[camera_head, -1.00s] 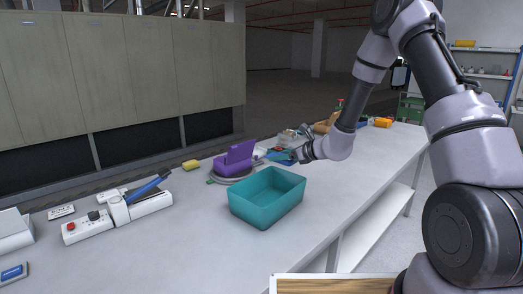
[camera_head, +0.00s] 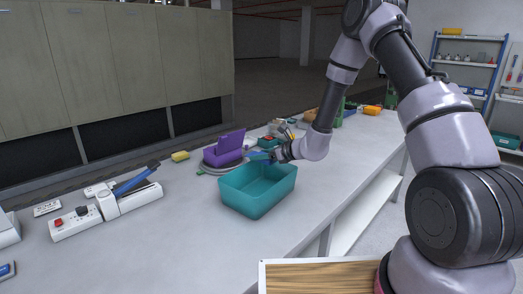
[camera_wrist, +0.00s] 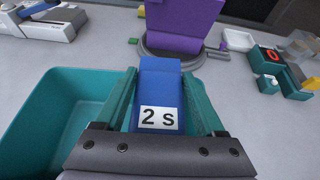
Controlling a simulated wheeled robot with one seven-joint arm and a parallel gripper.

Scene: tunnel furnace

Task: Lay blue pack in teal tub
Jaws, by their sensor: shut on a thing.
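The blue pack (camera_wrist: 160,88) has a white label reading "2 S" and is held between the green fingers of my gripper (camera_wrist: 162,95). In the head view my gripper (camera_head: 272,155) is small, just above the far side of the teal tub (camera_head: 247,200). The tub is open-topped and its visible inside looks empty. In the wrist view the tub (camera_wrist: 50,105) spreads to the left of and beneath the fingers. The pack appears above the tub, with its far end near the rim. The exact height gap cannot be told.
A purple holder (camera_head: 225,149) on a round grey base stands just behind the tub. A white device with a blue lever (camera_head: 132,192) and a yellow block (camera_head: 180,156) lie to the left. Small items crowd the back right.

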